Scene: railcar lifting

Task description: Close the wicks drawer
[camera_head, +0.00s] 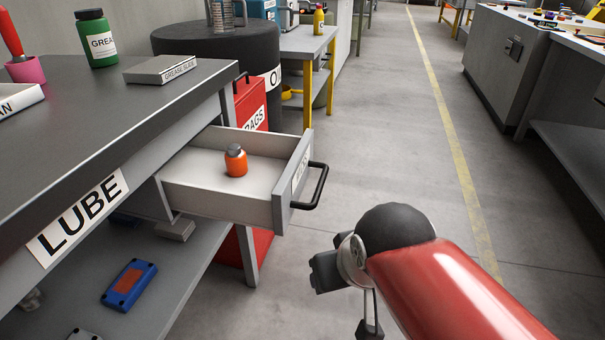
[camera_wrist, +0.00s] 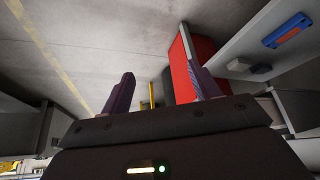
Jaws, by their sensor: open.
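The wicks drawer (camera_head: 215,204) is pulled out of the grey LUBE bench in the head view. Its front carries a label seen at a steep angle and a black bar handle (camera_head: 318,187). A small orange bottle with a grey cap (camera_head: 236,162) stands upright inside it. My gripper (camera_head: 347,300) is in front of the drawer, to the lower right of the handle and apart from it. Its fingers are spread and empty, as the wrist view also shows (camera_wrist: 162,86). I cannot clearly make out the drawer in the wrist view.
The bench top (camera_head: 130,110) holds a green grease jar (camera_head: 95,40) and a grey slab (camera_head: 161,69). A blue-and-red box (camera_head: 129,285) lies on the lower shelf. A red rags bin (camera_head: 250,103) stands behind the drawer. Open floor (camera_head: 390,130) lies to the right.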

